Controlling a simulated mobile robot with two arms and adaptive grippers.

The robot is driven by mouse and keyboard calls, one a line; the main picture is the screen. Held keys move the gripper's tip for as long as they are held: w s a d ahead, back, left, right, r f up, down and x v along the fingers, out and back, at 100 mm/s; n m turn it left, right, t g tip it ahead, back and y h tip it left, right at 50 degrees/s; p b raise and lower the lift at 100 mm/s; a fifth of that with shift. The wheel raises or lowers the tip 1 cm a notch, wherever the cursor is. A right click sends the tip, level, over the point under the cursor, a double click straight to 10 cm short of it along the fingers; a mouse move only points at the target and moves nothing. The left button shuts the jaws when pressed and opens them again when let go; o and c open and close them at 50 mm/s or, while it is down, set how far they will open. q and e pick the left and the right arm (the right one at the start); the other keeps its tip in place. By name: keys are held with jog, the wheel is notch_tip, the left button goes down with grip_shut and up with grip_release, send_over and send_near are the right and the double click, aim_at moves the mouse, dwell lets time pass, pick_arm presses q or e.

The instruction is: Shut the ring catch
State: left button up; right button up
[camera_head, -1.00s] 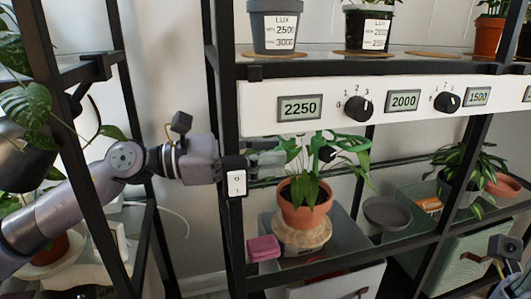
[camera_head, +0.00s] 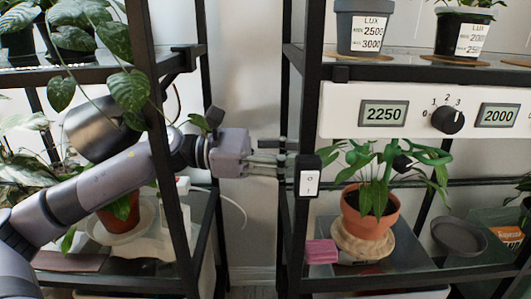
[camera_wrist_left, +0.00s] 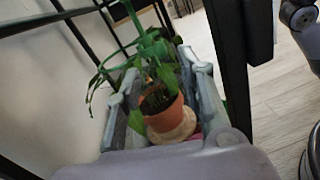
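A green ring-like support (camera_head: 432,156) runs among the leaves of a plant in a terracotta pot (camera_head: 369,212), with a small dark piece (camera_head: 402,163) on it. I cannot tell whether its catch is open or shut. My left gripper (camera_head: 287,160) is at the black rack post, left of the plant and apart from it. In the left wrist view its two fingers (camera_wrist_left: 160,92) are spread with nothing between them; the pot (camera_wrist_left: 163,116) and a green upright piece (camera_wrist_left: 136,22) show beyond. My right gripper is not in view.
A switch box (camera_head: 308,177) is on the black post (camera_head: 297,235) beside my left fingers. A white dial panel (camera_head: 350,90) hangs above the plant. A pink block (camera_head: 321,251) and a grey saucer (camera_head: 459,236) flank the pot on the glass shelf.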

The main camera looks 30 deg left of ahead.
pick_arm(q)
jog(key=shift+v, duration=2.6)
jog(key=shift+o, duration=0.3)
